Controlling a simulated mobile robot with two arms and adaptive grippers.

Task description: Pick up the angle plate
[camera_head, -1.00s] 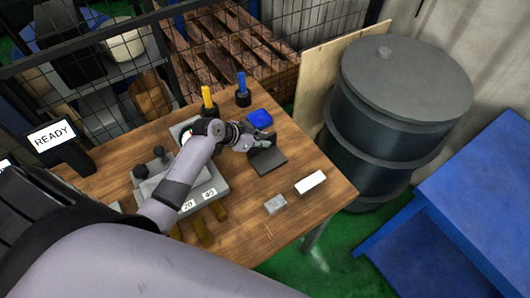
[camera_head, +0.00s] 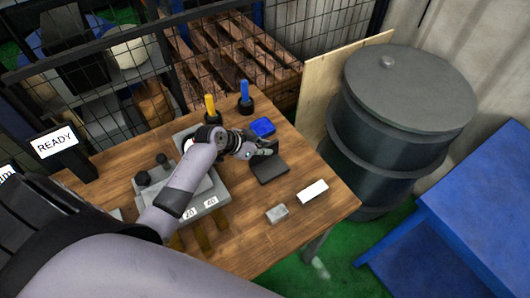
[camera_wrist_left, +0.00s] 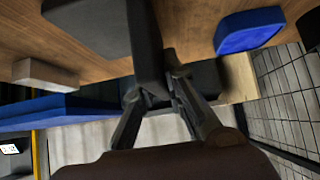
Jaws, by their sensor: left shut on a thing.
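The angle plate (camera_head: 270,167) is a dark grey L-shaped piece on the wooden table, with one flat leg lying down and one leg upright. My left gripper (camera_head: 262,151) is at its upright leg, with the fingers closed on it. In the left wrist view the angle plate (camera_wrist_left: 146,45) is dark and large, and the fingers of my left gripper (camera_wrist_left: 165,85) meet at its upright leg. I cannot tell whether the plate is clear of the table. My right gripper is not in view.
A blue block (camera_head: 262,127) lies just behind the plate. A white block (camera_head: 313,191) and a grey block (camera_head: 277,213) lie in front. Yellow (camera_head: 211,106) and blue (camera_head: 245,94) upright handles stand at the back. A dark drum (camera_head: 395,120) stands right of the table (camera_head: 255,245).

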